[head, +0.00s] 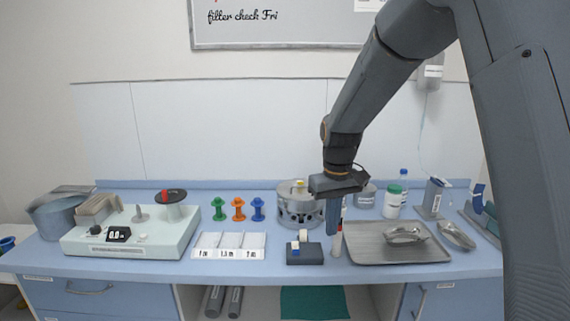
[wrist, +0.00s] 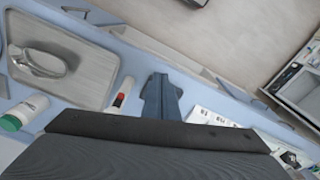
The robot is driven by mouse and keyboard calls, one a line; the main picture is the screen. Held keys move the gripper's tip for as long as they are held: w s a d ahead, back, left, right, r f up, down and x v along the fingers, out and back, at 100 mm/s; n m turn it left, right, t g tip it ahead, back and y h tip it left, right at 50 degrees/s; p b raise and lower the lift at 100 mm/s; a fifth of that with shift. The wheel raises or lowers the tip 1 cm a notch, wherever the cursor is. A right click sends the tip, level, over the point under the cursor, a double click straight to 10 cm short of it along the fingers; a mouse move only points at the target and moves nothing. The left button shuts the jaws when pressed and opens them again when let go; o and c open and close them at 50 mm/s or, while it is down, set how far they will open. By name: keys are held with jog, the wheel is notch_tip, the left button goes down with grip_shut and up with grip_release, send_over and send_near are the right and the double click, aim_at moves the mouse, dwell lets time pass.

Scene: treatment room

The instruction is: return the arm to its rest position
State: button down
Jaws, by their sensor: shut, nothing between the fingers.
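My arm reaches from the right side of the head view over the counter. My gripper (head: 333,232) points down above the counter, just left of the metal tray (head: 372,256). Its fingers are together with nothing between them. In the wrist view the closed fingers of my gripper (wrist: 161,84) show over the blue counter. A white tube with a red part (head: 338,243) stands close beside the fingertips and partly behind them. It also shows left of the fingers in the wrist view.
A dark block (head: 304,258) with small items lies left of the fingers, beside white labelled trays (head: 228,246). A round metal device (head: 297,207) stands behind. Space above the counter's left is clear.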

jog(key=s+d+f+m+b, duration=0.1)
jog(key=s+d+f, duration=0.1)
jog(key=s, duration=0.5)
jog(key=s+d+f+m+b, duration=0.1)
jog(key=s+d+f, duration=0.1)
jog(key=s+f, duration=0.2)
jog(key=s+d+f+m+b, duration=0.1)
jog(key=s+d+f, duration=0.2)
jog(key=s, duration=0.7)
jog(key=shift+m+t+b, duration=0.35)
jog(key=shift+m+t, duration=0.05)
